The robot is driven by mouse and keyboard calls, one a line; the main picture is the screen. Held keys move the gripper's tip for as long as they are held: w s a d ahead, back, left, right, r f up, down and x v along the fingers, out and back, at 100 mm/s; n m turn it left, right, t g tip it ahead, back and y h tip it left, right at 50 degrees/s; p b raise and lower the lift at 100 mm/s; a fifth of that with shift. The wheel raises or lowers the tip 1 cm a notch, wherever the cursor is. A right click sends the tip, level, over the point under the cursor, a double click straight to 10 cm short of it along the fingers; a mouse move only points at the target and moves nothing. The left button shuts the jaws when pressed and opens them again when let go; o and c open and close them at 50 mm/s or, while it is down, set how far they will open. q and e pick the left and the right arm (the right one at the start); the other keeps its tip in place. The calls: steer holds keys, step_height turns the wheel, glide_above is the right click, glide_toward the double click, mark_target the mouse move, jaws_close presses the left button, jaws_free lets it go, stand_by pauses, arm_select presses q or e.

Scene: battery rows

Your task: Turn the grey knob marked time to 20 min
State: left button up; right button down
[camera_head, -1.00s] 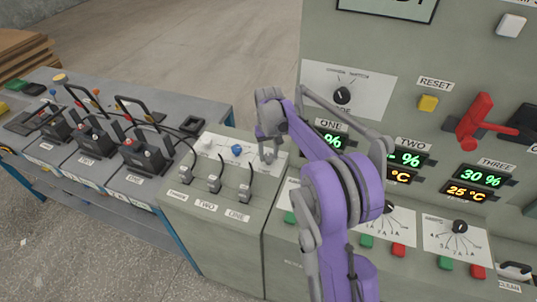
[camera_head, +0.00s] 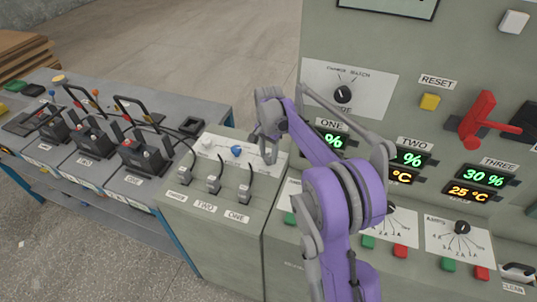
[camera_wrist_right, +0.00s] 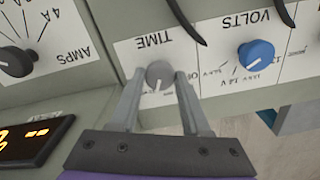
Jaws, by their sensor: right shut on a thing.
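The grey knob (camera_wrist_right: 159,74) sits on a white panel under the word TIME, which reads upside down in the right wrist view. A pale mark shows on its near side; I cannot read the exact setting. My right gripper (camera_head: 267,157) reaches down to the sloped top of the low cabinet. In the wrist view its two fingers stand on either side of the grey knob and are shut on it. In the head view the gripper hides the knob. My left gripper is not in view.
A blue VOLTS knob (camera_wrist_right: 256,54) is close beside the grey one; it also shows in the head view (camera_head: 237,150). Black cables rise from the cabinet top nearby. A black AMPS knob (camera_wrist_right: 17,61) is at left. The tall panel (camera_head: 318,60) stands close behind my right arm.

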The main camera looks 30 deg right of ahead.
mark_target(268, 157)
steer(key=shift+m, duration=1.2)
steer(key=shift+c, duration=1.9)
jaws_free()
steer(key=shift+r, duration=0.1)
step_height(268, 157, up, 11)
steer(key=shift+f, duration=0.2)
